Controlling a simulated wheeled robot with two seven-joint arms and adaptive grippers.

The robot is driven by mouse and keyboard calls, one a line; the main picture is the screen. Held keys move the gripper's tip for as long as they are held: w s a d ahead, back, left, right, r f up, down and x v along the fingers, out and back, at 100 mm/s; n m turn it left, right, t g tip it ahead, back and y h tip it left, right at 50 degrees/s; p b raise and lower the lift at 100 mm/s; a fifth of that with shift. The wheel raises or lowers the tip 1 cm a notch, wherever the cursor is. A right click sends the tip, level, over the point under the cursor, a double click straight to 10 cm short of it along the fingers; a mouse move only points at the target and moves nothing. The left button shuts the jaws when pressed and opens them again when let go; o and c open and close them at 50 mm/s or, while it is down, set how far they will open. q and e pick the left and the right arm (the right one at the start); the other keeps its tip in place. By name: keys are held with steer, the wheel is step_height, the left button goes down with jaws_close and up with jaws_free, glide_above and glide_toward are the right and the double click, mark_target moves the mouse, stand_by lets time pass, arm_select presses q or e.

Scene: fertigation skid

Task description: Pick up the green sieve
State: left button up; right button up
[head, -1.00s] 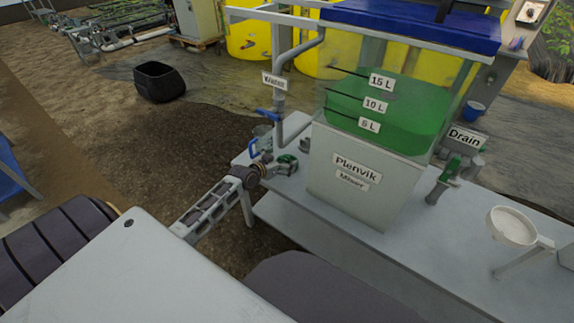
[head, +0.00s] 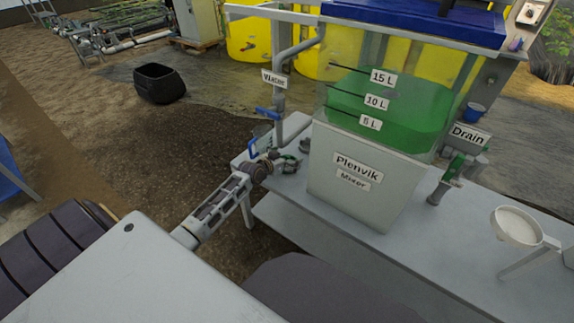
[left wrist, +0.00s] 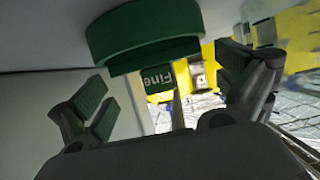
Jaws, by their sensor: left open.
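The green sieve (left wrist: 145,35) shows in the left wrist view as a thick green round body at the top, against a pale surface. A green tag (left wrist: 158,78) reading "Fine" sits just below it in that picture. My left gripper (left wrist: 160,76) is open, with one green-padded finger on each side of the tag and no visible contact. In the head view my left gripper (head: 282,162) is over the left end of the bench, beside the mixer. Green there is small and partly covered, so sieve and finger pads are hard to tell apart. My right gripper is not in view.
The Plenvik mixer tank (head: 365,185) stands close right of my left gripper. A grey pipe with a blue-handled valve (head: 268,113) rises just behind it. The drain valve (head: 450,168) and a white funnel (head: 515,227) are further right. The front bench top (head: 440,245) is bare.

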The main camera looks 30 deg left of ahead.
arm_select(q)
steer(key=c, duration=1)
steer(key=shift+r, duration=0.1)
steer(key=shift+c, duration=0.2)
